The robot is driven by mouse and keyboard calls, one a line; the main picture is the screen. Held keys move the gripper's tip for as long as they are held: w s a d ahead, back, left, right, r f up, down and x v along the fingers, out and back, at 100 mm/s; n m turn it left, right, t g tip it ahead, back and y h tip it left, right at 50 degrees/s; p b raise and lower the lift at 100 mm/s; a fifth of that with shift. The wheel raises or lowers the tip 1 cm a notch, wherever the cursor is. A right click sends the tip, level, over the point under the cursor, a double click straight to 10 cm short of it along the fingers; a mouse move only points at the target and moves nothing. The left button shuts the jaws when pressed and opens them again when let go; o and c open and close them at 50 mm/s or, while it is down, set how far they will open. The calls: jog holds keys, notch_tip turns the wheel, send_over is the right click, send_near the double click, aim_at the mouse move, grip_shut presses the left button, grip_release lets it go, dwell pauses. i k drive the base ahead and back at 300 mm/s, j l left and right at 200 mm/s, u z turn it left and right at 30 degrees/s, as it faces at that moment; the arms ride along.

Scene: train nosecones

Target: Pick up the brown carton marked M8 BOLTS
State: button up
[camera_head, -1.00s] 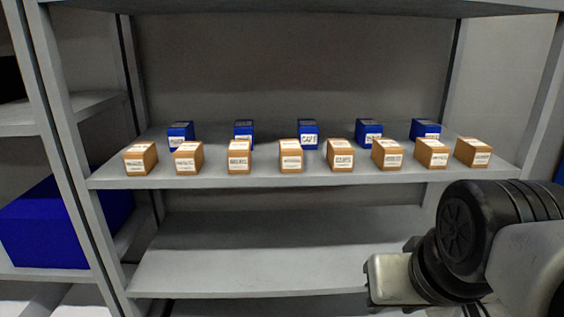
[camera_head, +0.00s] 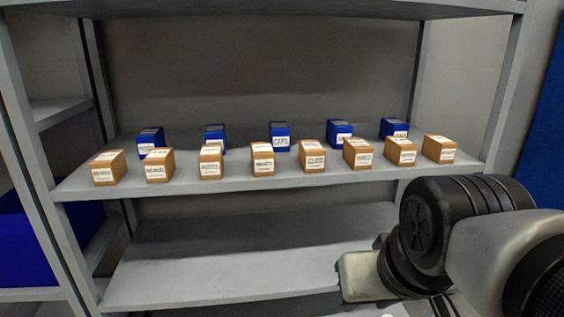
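Several small brown cartons with white labels stand in a front row on the middle shelf (camera_head: 290,182). The labels are too small and blurred to read, so I cannot tell which carton is marked M8 BOLTS. The row runs from the leftmost carton (camera_head: 109,168) past one near the middle (camera_head: 262,159) to the rightmost carton (camera_head: 439,149). My arm shows at the lower right, in front of the shelving and below the carton row. Its gripper fingers are not in view.
Several blue boxes (camera_head: 280,136) stand behind the cartons. The lower shelf (camera_head: 220,260) is bare where it shows. A grey upright (camera_head: 503,90) bounds the bay on the right. A large blue bin (camera_head: 22,245) sits on a neighbouring shelf at left.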

aim_at(402, 153)
jog(key=i+l+u, duration=0.1)
jog(key=l, duration=0.25)
jog(key=i+l+u, duration=0.15)
jog(key=i+l, duration=0.15)
jog(key=i+l+u, duration=0.1)
jog(key=l, duration=0.3)
